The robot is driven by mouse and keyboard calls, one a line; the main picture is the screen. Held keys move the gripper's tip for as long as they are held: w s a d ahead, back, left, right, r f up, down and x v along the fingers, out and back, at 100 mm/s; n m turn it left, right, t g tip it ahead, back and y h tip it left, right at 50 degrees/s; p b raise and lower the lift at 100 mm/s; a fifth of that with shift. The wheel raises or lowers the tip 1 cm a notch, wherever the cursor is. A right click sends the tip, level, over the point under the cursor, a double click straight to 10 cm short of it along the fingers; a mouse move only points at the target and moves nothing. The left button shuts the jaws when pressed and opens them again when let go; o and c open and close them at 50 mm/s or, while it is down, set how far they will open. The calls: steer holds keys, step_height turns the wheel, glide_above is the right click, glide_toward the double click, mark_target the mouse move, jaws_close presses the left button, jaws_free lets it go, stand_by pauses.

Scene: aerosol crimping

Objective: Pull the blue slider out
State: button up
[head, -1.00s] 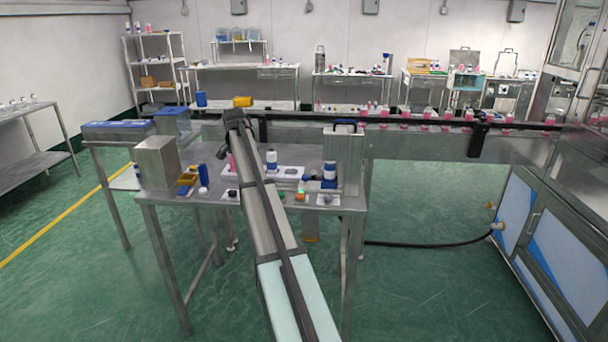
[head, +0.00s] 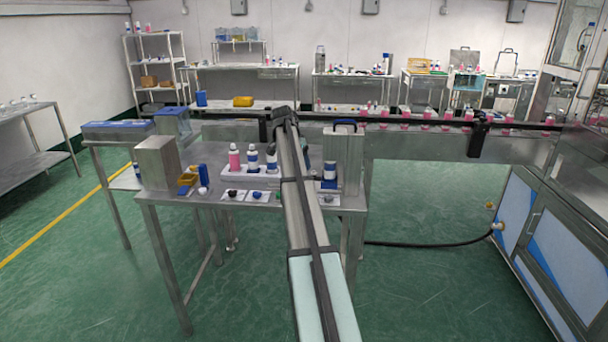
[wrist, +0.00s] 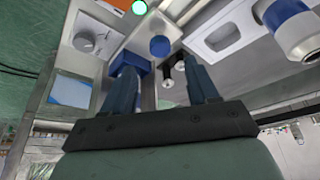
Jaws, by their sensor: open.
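The crimping station (head: 343,160) is a grey metal housing with a blue handle on top, at the right of the table. A blue block (head: 329,184), likely the slider, is at its front. In the wrist view a blue block (wrist: 131,60) shows just beyond the left finger, with a round blue piece (wrist: 160,46) beside it. My gripper (wrist: 160,70) is open, its fingers apart in front of the station, with a dark metal fitting visible near the right finger. I cannot tell whether the left finger touches the blue block. In the head view my arm hides the fingers.
A white tray (head: 232,173) with a pink bottle (head: 234,157) and white-blue bottles stands left of the station. Small parts lie on white plates (head: 257,197) at the table's front. A blue-banded bottle (wrist: 287,18) is close at the wrist view's upper right.

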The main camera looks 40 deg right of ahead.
steer(key=x, duration=0.6)
steer(key=shift+w+f, duration=0.1)
steer(key=shift+f, duration=0.15)
steer(key=shift+c, duration=0.4)
jaws_close()
